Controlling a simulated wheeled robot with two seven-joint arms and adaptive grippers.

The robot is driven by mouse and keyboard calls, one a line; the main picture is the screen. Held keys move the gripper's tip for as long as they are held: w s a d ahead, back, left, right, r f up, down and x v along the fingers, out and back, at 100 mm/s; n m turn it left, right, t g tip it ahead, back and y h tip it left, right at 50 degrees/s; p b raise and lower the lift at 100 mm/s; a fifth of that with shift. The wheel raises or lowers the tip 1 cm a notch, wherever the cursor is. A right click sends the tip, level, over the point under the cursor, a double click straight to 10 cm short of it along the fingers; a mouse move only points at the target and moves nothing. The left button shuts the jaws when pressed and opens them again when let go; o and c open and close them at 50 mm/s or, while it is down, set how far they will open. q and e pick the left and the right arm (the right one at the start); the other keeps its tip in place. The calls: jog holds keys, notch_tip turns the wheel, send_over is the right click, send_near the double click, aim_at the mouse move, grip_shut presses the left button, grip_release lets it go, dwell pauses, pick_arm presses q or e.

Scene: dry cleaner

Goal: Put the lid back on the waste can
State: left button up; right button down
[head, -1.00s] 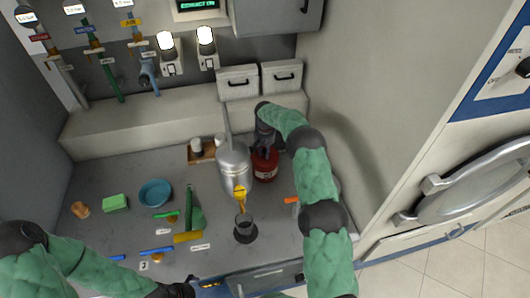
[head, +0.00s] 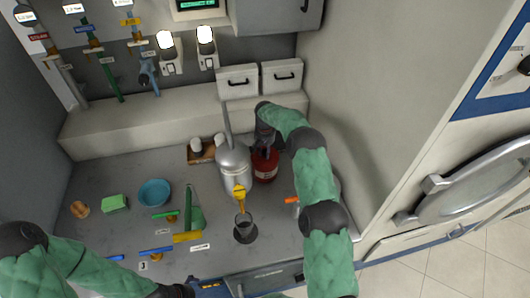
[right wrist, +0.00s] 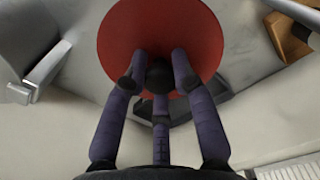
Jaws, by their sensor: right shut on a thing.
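The waste can (head: 265,168) is red with a pale label and stands on the counter beside a silver vessel. My right gripper (head: 264,143) is right above it and hides its top. In the right wrist view its fingers (right wrist: 158,80) are closed around the black knob of the round red lid (right wrist: 160,27). The lid lies flat below the fingers, over or on the can; I cannot tell whether it touches the rim. My left gripper (head: 178,291) is at the bottom edge, partly cut off, and its fingers are unclear.
The silver vessel (head: 233,165) with a yellow spout stands close to the can's left, above a dark cup (head: 244,229). A blue bowl (head: 154,192), green sponge (head: 115,203) and several small tools lie further left. A cabinet wall rises at right.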

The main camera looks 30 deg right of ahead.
jog(key=shift+b, duration=0.3)
dwell(0.5)
dwell(0.4)
jog(key=shift+c, duration=2.2)
grip_release()
jog(key=shift+r, duration=0.1)
jog(key=shift+r+p, duration=1.3)
jog(key=shift+r, duration=2.1)
grip_shut()
